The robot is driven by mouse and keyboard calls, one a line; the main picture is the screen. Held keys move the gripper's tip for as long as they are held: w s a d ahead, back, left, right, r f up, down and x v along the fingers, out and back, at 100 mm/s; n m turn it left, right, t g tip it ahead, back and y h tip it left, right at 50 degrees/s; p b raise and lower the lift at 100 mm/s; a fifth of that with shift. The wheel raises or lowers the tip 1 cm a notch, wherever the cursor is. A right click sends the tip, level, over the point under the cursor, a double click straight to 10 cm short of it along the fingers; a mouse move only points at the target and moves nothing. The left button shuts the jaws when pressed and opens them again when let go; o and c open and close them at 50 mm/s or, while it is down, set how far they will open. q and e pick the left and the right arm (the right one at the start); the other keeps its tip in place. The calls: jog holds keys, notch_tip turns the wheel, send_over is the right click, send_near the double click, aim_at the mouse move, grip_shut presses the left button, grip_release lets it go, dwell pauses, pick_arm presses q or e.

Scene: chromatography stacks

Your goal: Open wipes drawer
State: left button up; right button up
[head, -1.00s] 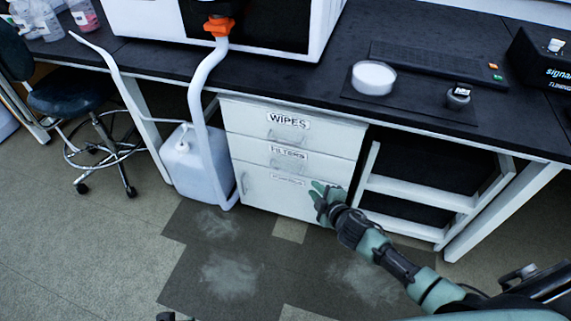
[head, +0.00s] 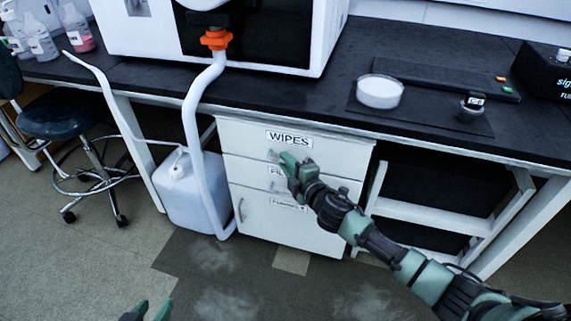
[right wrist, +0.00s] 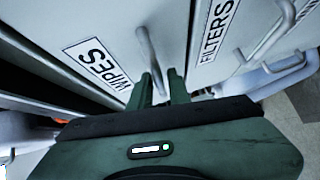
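The wipes drawer (head: 340,148) is the top white drawer under the bench, labelled WIPES. Its front looks flush with the cabinet, so it appears closed. My right gripper (head: 281,159) is in front of this drawer, at its handle. In the right wrist view, the bar handle (right wrist: 149,55) reaches down between the two green fingers (right wrist: 162,88). The fingers are apart, with gaps beside the bar; whether either touches it I cannot tell. In the head view the hand mostly hides the handle.
Below are the filters drawer (head: 238,170) and a lower door (head: 285,225). A white jug (head: 185,195) with a hose (head: 192,110) stands left of the cabinet. Open shelves (head: 430,215) are to the right. A stool (head: 68,115) stands at left. Floor in front is clear.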

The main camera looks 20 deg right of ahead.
jog(key=shift+w+a+f, duration=0.1)
jog(key=shift+w, duration=0.3)
jog(key=shift+c, duration=0.4)
grip_shut()
dwell(0.9)
